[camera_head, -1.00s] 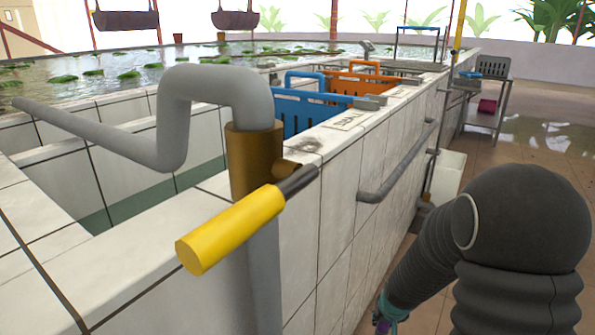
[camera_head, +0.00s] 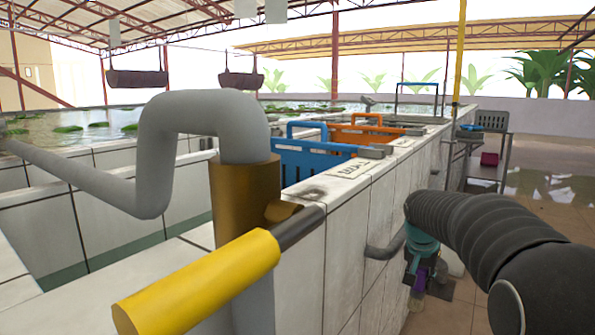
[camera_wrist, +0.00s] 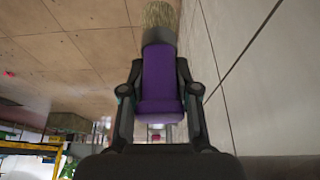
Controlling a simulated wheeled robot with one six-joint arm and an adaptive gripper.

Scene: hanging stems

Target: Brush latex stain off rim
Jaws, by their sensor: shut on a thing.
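My gripper (camera_wrist: 160,100) is shut on a brush with a purple handle (camera_wrist: 160,80) and pale straw bristles (camera_wrist: 158,14). In the head view the brush (camera_head: 418,290) hangs bristles down beside the outer tiled wall, apart from the rim. The white tiled rim (camera_head: 345,188) runs along the top of the tank wall. A dark smudged stain (camera_head: 312,192) lies on the rim, just behind the yellow-handled bar. My gripper is right of the stain and lower than the rim.
A grey bent pipe with a brown collar (camera_head: 243,200) and yellow handle (camera_head: 205,285) stands in front of the stain. Blue (camera_head: 310,155) and orange (camera_head: 365,133) crates sit behind it. A grey rail (camera_head: 385,245) juts from the outer wall near my gripper.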

